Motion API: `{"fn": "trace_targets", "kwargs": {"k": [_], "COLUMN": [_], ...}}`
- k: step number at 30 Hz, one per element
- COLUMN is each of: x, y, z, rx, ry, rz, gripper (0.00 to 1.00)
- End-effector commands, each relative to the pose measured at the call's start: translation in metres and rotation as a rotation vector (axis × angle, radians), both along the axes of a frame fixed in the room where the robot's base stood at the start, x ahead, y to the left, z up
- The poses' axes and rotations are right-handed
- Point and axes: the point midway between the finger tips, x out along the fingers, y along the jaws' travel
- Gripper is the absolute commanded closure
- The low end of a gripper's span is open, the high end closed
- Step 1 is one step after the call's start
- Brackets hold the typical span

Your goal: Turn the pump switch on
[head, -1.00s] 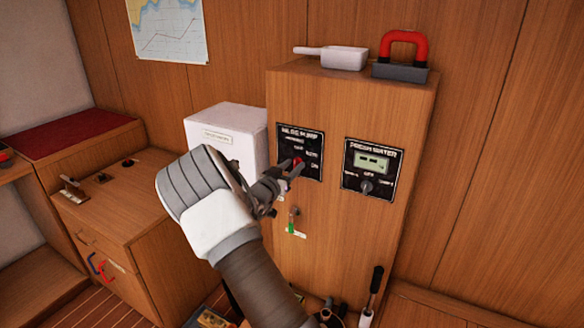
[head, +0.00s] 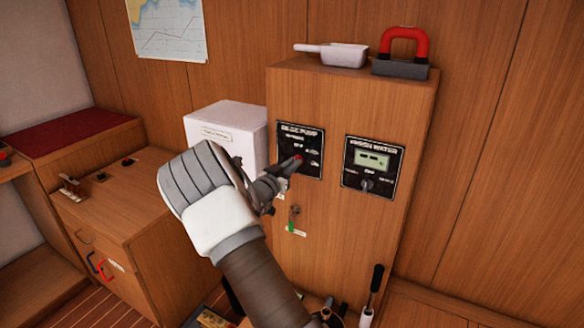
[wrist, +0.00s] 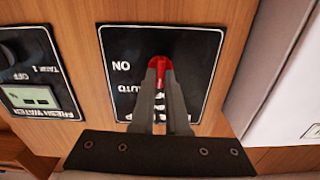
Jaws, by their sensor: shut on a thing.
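The bilge pump panel (head: 313,140) is a black plate on the front of the wooden cabinet. Its red switch (wrist: 160,63) shows in the wrist view between and just beyond my fingertips; a bit of red also shows in the head view (head: 298,159). My gripper (head: 291,163) reaches the panel from the left and is shut on the red switch.
A fresh water panel (head: 371,170) with a small display and knob is to the right. A white box (head: 226,135) stands close on the left of the cabinet. A white scoop (head: 330,55) and a red-handled block (head: 402,55) sit on top. A green-tipped key-like item (head: 292,222) hangs below.

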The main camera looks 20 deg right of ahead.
Motion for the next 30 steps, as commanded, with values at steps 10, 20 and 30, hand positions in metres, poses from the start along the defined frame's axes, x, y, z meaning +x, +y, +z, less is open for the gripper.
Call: {"fn": "trace_targets", "kwargs": {"k": [10, 20, 30], "x": [-0.0011, -0.002, -0.0026], "y": [-0.0012, -0.0016, -0.002], "z": [-0.0072, -0.0078, -0.0083], "rx": [0.16, 0.354, 0.554], "ry": [-0.207, -0.456, -0.711], "rz": [-0.001, -0.001, 0.0], "gripper": [1.0, 1.0, 1.0]}}
